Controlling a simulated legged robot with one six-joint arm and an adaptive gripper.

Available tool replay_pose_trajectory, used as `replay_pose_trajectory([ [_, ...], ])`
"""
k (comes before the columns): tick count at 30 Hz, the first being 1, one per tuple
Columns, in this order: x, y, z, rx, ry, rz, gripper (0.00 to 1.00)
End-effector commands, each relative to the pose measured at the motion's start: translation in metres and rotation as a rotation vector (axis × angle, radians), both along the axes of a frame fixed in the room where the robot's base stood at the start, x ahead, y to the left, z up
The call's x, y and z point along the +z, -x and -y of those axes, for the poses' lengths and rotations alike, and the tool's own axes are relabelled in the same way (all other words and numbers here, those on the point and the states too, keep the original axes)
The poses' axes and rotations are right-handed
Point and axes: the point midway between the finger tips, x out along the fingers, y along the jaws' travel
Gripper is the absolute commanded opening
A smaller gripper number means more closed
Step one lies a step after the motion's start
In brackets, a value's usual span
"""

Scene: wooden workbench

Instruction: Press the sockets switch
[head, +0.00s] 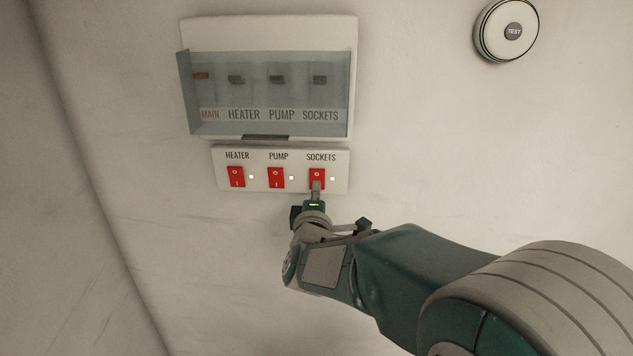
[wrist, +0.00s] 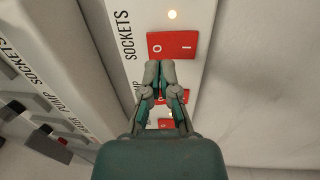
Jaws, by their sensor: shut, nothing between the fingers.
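The sockets switch (head: 317,174) is a red rocker marked O and I, at the right end of a white switch panel (head: 342,160) on the wall. It also shows in the wrist view (wrist: 173,45), with a lit indicator beside it. My gripper (head: 316,184) is shut and empty, its tips over the lower part of the switch in the head view. In the wrist view the closed fingertips (wrist: 159,66) are just below the switch's edge. I cannot tell whether they touch it.
The heater switch (head: 236,177) and pump switch (head: 276,178) are to the left on the same panel. A breaker box (head: 270,25) with a clear, tinted cover hangs above. A round TEST button (head: 513,31) is at upper right. The wall below the panel is bare.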

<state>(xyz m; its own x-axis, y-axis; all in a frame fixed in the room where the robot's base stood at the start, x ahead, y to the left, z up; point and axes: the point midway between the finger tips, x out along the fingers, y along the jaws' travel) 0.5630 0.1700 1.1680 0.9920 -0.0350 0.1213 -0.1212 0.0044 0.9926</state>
Motion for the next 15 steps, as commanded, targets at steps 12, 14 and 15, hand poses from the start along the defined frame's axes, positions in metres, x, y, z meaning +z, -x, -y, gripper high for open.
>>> replay_pose_trajectory([
  [12, 0.004, -0.031, 0.0, 0.001, 0.001, -0.001, 0.0],
  [14, 0.004, -0.031, 0.0, 0.001, 0.001, -0.001, 0.0],
  [15, 0.004, -0.031, 0.0, 0.001, 0.001, -0.001, 0.0],
])
